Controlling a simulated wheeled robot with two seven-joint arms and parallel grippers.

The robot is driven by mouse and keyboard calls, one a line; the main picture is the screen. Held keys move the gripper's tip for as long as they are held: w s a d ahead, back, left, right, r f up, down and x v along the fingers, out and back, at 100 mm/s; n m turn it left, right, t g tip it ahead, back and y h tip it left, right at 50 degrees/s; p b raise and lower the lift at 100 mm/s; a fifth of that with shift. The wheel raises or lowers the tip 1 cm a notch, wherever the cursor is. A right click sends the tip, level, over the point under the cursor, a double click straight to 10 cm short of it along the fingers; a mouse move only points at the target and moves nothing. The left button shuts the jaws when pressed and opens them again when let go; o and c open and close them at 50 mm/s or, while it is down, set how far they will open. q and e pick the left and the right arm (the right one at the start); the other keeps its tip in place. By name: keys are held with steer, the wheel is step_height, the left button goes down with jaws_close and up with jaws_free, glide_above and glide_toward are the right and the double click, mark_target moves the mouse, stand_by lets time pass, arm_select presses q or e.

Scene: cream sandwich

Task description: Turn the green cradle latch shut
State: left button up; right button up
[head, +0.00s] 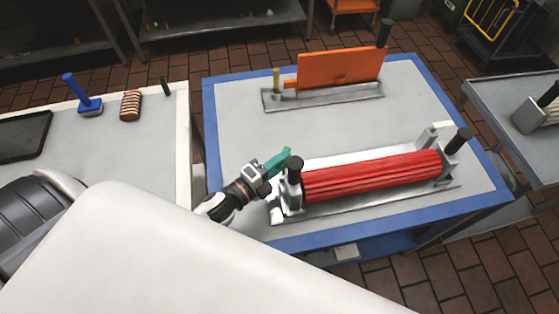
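The green cradle latch (279,158) is a short teal-green lever at the left end of the metal cradle (322,211). It slants up to the right beside a black knob. A red ribbed roller (372,176) lies in the cradle. My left gripper (262,172) is at the lower left end of the latch, its fingers at or touching it. I cannot tell whether the fingers are closed around it. My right gripper is not in view.
An orange plate (340,67) stands upright in a metal base (322,97) at the back of the blue-edged table (228,105). A left table (85,148) holds a blue-handled tool (88,104) and a brown striped item (131,106). The tabletop between both fixtures is clear.

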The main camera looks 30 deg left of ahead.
arm_select(q)
steer(key=b+v, duration=0.3)
steer(key=v, duration=0.9)
steer(key=shift+o, duration=0.5)
